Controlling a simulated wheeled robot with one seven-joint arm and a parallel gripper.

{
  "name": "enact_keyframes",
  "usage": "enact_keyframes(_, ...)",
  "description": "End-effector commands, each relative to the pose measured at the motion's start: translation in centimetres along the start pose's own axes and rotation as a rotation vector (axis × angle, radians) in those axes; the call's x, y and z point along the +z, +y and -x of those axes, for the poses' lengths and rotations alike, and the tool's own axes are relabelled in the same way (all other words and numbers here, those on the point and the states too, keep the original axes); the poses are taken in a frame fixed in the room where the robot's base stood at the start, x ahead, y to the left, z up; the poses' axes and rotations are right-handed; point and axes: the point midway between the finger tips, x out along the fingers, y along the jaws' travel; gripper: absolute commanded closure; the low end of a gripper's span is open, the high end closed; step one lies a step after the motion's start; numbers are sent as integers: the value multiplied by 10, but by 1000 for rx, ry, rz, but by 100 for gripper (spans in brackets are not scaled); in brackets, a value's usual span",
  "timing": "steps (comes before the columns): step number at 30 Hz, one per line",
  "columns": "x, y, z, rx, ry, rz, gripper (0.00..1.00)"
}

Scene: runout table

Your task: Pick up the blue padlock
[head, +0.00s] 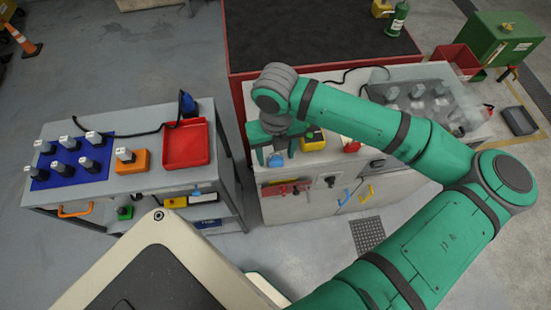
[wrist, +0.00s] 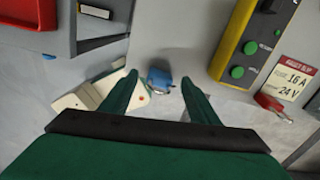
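The blue padlock (wrist: 159,80) shows in the wrist view between and just beyond my fingertips, near the front edge of the grey bench top (wrist: 190,30). In the head view the blue padlock (head: 275,160) is a small blue patch below my gripper (head: 277,156). My gripper is open, with one finger on each side of the padlock and visible gaps on both sides. It points down over the bench's left front corner. Whether the fingertips are at the padlock's height, I cannot tell.
A yellow-and-black box with green buttons (wrist: 245,45) stands to the right of the padlock. A red item (wrist: 272,106) lies by a labelled tag (wrist: 291,82). A separate cart with a red tray (head: 186,144) stands left, across a floor gap.

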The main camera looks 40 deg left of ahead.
Motion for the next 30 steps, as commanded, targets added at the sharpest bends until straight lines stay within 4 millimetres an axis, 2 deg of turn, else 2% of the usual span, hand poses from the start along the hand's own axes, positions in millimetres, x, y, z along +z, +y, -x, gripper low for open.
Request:
enact_keyframes(1, 0, 0, 0, 0, 0, 0, 54)
enact_keyframes(5, 0, 0, 0, 0, 0, 0, 85)
enact_keyframes(6, 0, 0, 0, 0, 0, 0, 89)
enact_keyframes(14, 0, 0, 1, -1, 0, 0, 89)
enact_keyframes(20, 1, 0, 10, -2, -2, 0, 89)
enact_keyframes(24, 1, 0, 31, -2, -3, 1, 89)
enact_keyframes(30, -12, 32, 72, -2, -5, 7, 89)
